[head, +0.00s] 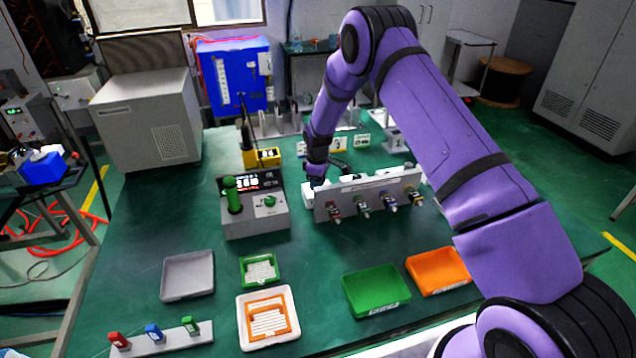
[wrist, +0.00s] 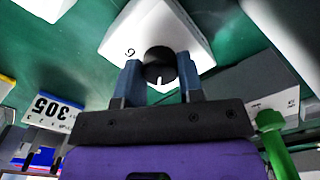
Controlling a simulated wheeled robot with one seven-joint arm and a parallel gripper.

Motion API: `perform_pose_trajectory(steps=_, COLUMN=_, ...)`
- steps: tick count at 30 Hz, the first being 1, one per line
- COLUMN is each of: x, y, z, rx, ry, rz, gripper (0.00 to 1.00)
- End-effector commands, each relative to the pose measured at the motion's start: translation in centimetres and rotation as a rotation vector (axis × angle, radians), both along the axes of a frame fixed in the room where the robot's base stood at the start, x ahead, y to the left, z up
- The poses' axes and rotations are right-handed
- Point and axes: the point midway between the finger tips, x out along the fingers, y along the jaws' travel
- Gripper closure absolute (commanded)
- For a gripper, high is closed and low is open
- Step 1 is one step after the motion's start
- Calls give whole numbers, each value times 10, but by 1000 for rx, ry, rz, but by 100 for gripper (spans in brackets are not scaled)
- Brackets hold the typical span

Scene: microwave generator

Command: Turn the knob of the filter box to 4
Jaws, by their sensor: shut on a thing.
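The filter box shows in the wrist view as a white, angular box (wrist: 158,22) with a round black knob (wrist: 160,64) on its near side. A white mark on the knob points toward the bottom of the picture, and a digit, seemingly a 6, is printed left of the knob. My gripper (wrist: 160,80) has its two blue fingers on either side of the knob, shut on it. In the head view my gripper (head: 317,181) reaches down behind the grey connector panel. The knob is hidden there, and I cannot clearly make out the box.
The grey panel (head: 350,208) with several coloured connectors stands close in front of my gripper. Left of it is a grey control box (head: 255,224) with a green lever (head: 232,192). Coloured trays, including a green one (head: 375,291), lie nearer. The green tabletop between them is clear.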

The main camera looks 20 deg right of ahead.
Motion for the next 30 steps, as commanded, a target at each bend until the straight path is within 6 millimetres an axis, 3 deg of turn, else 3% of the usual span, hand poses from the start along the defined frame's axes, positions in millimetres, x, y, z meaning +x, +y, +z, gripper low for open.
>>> perform_pose_trajectory(steps=30, x=0, y=0, z=0, rx=0, ry=0, rz=-913, gripper=89)
